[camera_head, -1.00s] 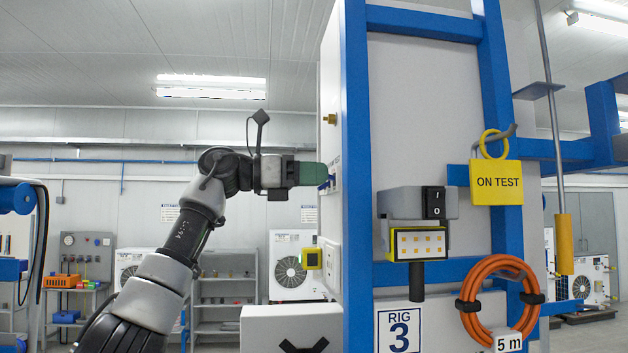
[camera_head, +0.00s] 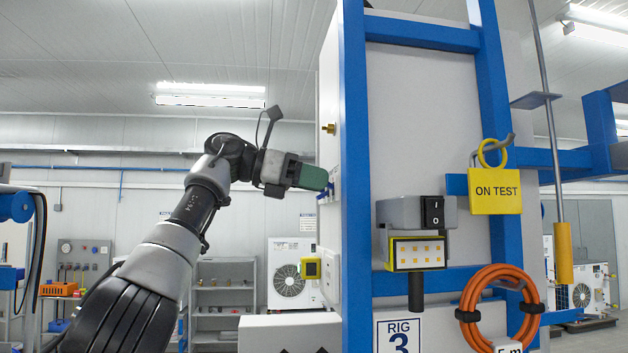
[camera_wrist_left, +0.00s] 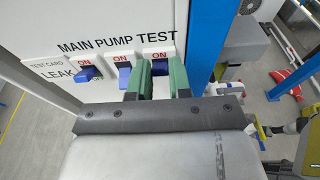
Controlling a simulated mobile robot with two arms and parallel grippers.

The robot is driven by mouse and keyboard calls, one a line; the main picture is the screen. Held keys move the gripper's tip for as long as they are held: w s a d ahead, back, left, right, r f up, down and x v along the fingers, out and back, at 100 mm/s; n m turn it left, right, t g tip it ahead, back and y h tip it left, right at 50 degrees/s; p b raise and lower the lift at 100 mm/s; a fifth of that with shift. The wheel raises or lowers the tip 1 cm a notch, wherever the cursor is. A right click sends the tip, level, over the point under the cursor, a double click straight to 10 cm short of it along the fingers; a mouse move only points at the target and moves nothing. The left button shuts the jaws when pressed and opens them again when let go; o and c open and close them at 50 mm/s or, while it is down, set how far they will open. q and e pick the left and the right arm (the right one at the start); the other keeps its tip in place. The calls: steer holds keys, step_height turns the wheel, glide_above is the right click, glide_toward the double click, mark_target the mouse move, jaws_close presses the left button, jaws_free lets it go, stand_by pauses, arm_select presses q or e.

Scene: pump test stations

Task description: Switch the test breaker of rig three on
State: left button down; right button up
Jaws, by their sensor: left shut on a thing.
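The rig three panel (camera_wrist_left: 125,20) carries three breakers under the words MAIN, PUMP and TEST. The test breaker (camera_wrist_left: 158,54) is the rightmost, with a red ON mark above its blue lever (camera_wrist_left: 159,69). My left gripper (camera_wrist_left: 161,78) has its green fingers on either side of that lever, shut on it. The fingers partly hide the lever, so its exact position is hard to tell. The pump breaker (camera_wrist_left: 121,57) and main breaker (camera_wrist_left: 84,60) show blue levers to the left. In the head view my left gripper (camera_head: 325,181) reaches the panel's left face, tilted downward. My right gripper is not in view.
The blue rig frame (camera_head: 355,180) stands right beside the gripper. A yellow ON TEST tag (camera_head: 494,200), a grey switch box (camera_head: 400,212) and a coiled orange hose (camera_head: 468,305) hang on its front. A yellow-framed device (camera_head: 311,268) sits below the gripper.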

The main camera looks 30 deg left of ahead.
arm_select(q)
steer(key=shift+f, duration=0.2)
steer(key=c, duration=1)
jaws_free()
steer(key=shift+r, duration=0.1)
steer(key=shift+c, duration=0.2)
steer(key=v, duration=1)
steer(key=shift+s+a, duration=0.2)
steer(key=shift+a, duration=0.05)
